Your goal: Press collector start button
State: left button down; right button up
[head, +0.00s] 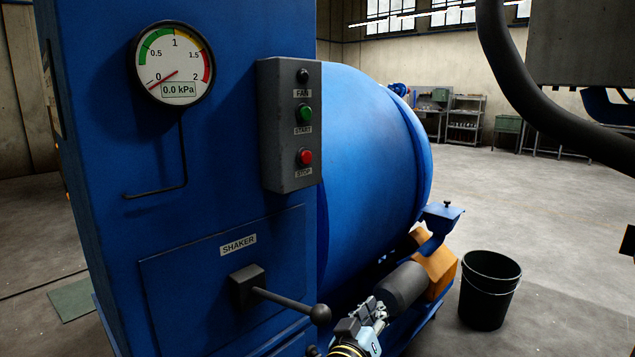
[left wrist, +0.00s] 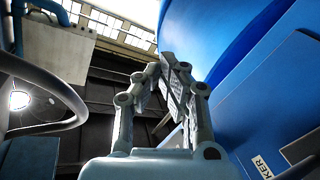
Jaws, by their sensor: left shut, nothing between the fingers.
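The grey control box (head: 290,125) is on the blue cabinet, labelled FAN. Its green START button (head: 304,113) sits above its red STOP button (head: 305,157), with a dark unlit lamp (head: 302,76) on top. My left gripper (head: 372,308) is at the bottom of the head view, well below and right of the box, touching no button. In the left wrist view the left gripper (left wrist: 175,72) has its fingers together and empty, with the blue drum behind. My right gripper is not in view.
The blue cabinet (head: 100,240) carries a gauge (head: 171,64) reading 0.0 kPa and a SHAKER lever (head: 285,300) that juts out near my gripper. The blue drum (head: 375,150) stands behind. A black bucket (head: 489,290) is on the floor at right. A dark hose (head: 545,105) crosses the upper right.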

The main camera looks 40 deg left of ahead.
pick_arm(q)
jog(key=w+a+r+n+y, duration=0.1)
jog(key=a+r+n+y, duration=0.2)
jog(key=r, duration=1.4)
jog(key=w+a+r+n+g+y+p, duration=0.1)
jog(key=a+r+n+y, duration=0.2)
jog(key=r+n+y, duration=0.7)
notch_tip(320, 180, up, 8)
jog(key=n, duration=0.2)
jog(key=shift+w+n, duration=0.3)
jog(key=shift+w, duration=0.05)
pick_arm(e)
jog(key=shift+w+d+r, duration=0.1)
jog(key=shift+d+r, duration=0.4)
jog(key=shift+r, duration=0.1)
pick_arm(q)
jog(key=shift+a, duration=0.25)
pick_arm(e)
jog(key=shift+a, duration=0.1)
